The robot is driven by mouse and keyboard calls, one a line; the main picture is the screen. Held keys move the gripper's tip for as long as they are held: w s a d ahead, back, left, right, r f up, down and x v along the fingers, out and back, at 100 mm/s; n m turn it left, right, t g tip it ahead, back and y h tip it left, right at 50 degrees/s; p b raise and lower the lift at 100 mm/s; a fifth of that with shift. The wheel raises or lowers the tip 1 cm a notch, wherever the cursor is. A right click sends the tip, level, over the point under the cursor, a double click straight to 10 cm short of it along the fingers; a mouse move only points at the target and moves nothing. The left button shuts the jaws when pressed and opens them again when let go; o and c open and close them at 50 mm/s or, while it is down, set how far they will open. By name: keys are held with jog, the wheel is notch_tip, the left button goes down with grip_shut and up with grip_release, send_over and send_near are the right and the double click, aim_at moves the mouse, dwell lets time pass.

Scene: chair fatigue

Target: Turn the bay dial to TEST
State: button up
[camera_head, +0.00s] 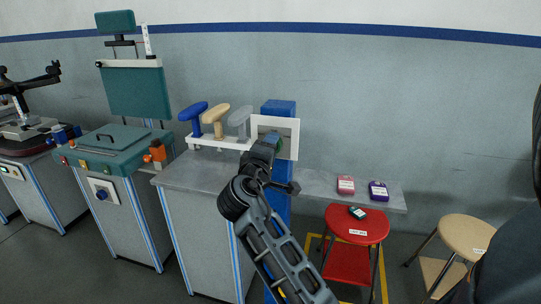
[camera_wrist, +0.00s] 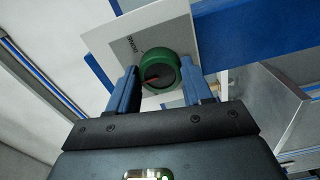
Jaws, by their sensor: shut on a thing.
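The bay dial (camera_wrist: 160,70) is a round green knob with a dark face and a reddish pointer bar. It sits on a white plate (camera_wrist: 112,38), which reads DONE at the dial's upper left. No TEST mark is readable. The pointer bar lies nearly level in the wrist view, tilted down to the left; which end points I cannot tell. My gripper (camera_wrist: 160,82) has its two blue fingers on either side of the dial, shut on it. In the head view the plate (camera_head: 288,124) is on a blue post, and my gripper (camera_head: 267,142) hides most of the dial.
A grey bench (camera_head: 196,170) stands left of the post, with a rack of blue, tan and grey handles. A grey shelf (camera_head: 318,184) holds a pink and a purple item. A red stool (camera_head: 358,225) and a tan stool (camera_head: 467,230) stand at the right.

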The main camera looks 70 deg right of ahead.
jog(key=shift+f+m, duration=0.1)
jog(key=shift+m, duration=0.2)
jog(key=o, duration=1)
jog(key=shift+o, duration=0.2)
jog(key=a+b, duration=0.1)
jog(key=a, duration=0.6)
jog(key=shift+s+a, duration=0.35)
jog(key=shift+a, duration=0.05)
